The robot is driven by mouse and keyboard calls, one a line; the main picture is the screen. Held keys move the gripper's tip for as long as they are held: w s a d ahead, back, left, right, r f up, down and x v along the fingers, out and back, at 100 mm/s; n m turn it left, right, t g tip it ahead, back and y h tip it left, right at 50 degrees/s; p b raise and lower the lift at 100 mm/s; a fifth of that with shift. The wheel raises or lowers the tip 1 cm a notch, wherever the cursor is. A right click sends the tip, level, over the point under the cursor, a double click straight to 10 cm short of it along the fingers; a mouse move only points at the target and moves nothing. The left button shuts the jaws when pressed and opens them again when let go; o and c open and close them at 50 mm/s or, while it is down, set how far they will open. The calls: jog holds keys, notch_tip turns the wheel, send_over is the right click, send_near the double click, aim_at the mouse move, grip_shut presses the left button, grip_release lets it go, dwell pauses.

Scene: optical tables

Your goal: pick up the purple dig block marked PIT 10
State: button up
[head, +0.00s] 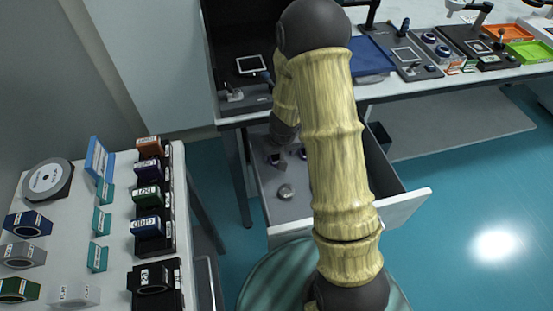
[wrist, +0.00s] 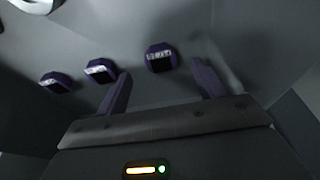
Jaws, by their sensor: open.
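Three dark purple blocks with pale labels lie in a row in the wrist view: a left one (wrist: 55,82), a middle one (wrist: 101,70) and a right one (wrist: 160,57). The labels are too blurred to read, so I cannot tell which is PIT 10. My gripper (wrist: 161,70) is open, with its two purple fingers spread and nothing between them. The right block appears ahead of the gap between the fingertips; the middle one is just left of the left finger. In the head view, my arm hides most of the blocks and the gripper.
An open drawer (head: 404,208) holds the blocks. A round silver piece (head: 286,191) lies on its floor, and the drawer walls stand close around. A white table with several labelled blocks and a grey disc (head: 48,179) is at left. A blue tray (head: 371,57) sits on the back bench.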

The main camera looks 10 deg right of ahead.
aim_at(276, 158)
jog(key=shift+w+r, duration=0.1)
jog(key=shift+w, duration=0.2)
jog(key=b+x, duration=0.2)
jog(key=x, duration=0.3)
jog(key=c, duration=1.1)
jog(key=shift+r+p, duration=0.45)
jog(key=shift+r, duration=0.05)
jog(key=s+d+b, duration=0.1)
jog(key=d, duration=0.1)
jog(key=s+d, duration=0.2)
jog(key=s+d+b, duration=0.1)
jog(key=d, duration=0.1)
jog(key=shift+s+d+b, duration=0.15)
jog(key=shift+d+b, duration=0.15)
notch_tip(276, 158, up, 14)
jog(key=p, duration=0.7)
